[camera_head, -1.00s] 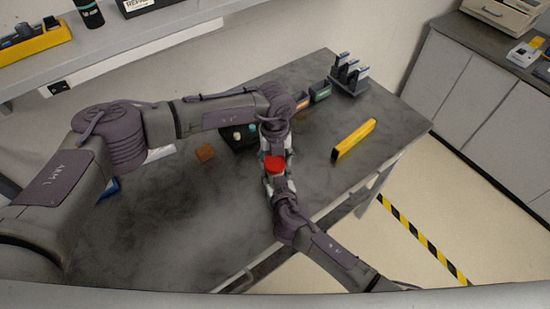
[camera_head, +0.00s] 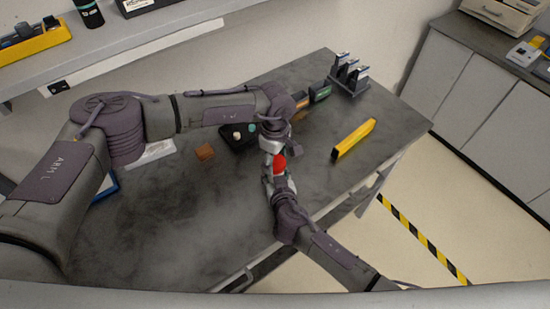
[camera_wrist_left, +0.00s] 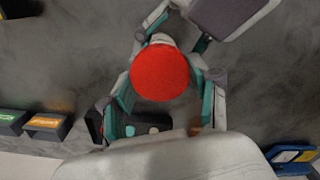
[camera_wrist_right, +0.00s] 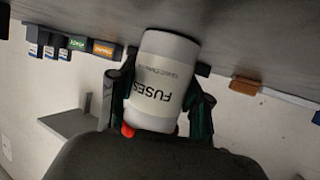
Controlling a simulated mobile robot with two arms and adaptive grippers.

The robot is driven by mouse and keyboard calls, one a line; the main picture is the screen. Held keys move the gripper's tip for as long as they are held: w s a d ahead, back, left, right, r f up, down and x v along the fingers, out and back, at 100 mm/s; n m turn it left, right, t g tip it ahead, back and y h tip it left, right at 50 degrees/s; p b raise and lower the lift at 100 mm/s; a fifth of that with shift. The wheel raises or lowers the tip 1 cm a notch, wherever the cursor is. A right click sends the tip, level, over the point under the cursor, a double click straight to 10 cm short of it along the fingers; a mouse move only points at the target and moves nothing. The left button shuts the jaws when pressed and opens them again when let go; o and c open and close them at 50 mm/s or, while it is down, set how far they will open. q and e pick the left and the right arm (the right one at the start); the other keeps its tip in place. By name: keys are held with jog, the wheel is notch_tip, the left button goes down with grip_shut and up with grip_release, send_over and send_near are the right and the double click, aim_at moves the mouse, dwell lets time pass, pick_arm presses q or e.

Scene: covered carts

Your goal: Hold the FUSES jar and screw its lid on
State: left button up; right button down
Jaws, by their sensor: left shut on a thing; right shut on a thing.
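The white FUSES jar (camera_wrist_right: 162,80) fills the middle of the right wrist view, where it appears upside down with its label readable. My right gripper (camera_head: 274,180) is shut on the jar's sides. The round red lid (camera_wrist_left: 160,73) is at the jar's top; it also shows in the head view (camera_head: 280,163), and a bit of red shows in the right wrist view (camera_wrist_right: 127,131). My left gripper (camera_wrist_left: 163,98) is shut on the lid, one finger on each side. The join between lid and jar is hidden, so I cannot tell how they are seated.
A yellow bar (camera_head: 354,138) lies to the right on the grey table (camera_head: 200,220). A black holder (camera_head: 347,78) and labelled bins (camera_head: 320,92) stand at the back. A brown block (camera_head: 205,152) and a dark tray (camera_head: 235,140) lie left of the jar. The front left table is clear.

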pick_arm(q)
jog(key=o, duration=1.3)
jog(key=shift+r, duration=0.15)
jog(key=shift+r, duration=2.15)
jog(key=shift+c, duration=0.4)
